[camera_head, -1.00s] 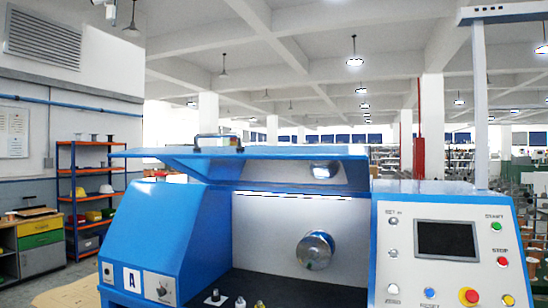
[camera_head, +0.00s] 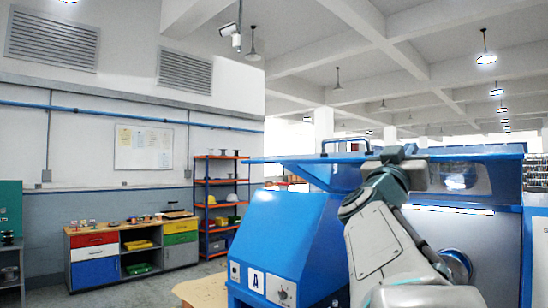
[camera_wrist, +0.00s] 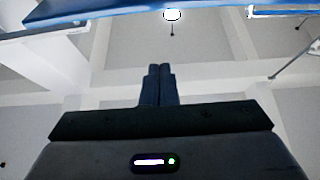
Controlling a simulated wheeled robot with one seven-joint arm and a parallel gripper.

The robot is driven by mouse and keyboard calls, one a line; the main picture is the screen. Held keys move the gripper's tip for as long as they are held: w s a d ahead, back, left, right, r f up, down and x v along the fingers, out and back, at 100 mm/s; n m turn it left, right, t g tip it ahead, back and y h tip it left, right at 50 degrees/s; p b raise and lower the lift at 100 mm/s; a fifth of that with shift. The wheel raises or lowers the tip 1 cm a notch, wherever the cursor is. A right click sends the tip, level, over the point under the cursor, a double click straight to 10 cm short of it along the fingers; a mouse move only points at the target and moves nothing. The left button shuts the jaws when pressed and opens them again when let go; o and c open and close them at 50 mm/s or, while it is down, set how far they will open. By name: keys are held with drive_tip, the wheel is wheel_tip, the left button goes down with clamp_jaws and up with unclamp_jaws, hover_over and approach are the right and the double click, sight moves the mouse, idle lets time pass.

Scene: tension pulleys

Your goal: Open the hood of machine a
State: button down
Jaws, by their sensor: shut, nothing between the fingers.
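Machine a is the blue machine with the "A" label (camera_head: 256,279) on its side. Its blue hood (camera_head: 470,153) stands out roughly level above the white inner wall and a chrome roller (camera_head: 457,266), with the inside exposed. A handle (camera_head: 345,143) is on the hood's top. My arm rises in front of the machine, and its dark end is by the hood, hiding part of its edge. In the wrist view my gripper (camera_wrist: 160,68) has its two dark fingers together, empty, facing the ceiling. The blue hood edge (camera_wrist: 90,14) crosses the top of that view, apart from the fingertips.
A bench with coloured drawers (camera_head: 95,258) and an orange-framed shelf (camera_head: 205,200) stand back left. A dial (camera_head: 284,293) is on the machine's side. Floor shows between the bench and the machine.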

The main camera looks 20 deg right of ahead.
drive_tip(key=w+d+p, duration=0.1)
drive_tip(key=w+d, duration=0.2)
drive_tip(key=d, duration=0.4)
drive_tip(key=shift+d+p, duration=0.2)
drive_tip(key=shift+p, duration=0.2)
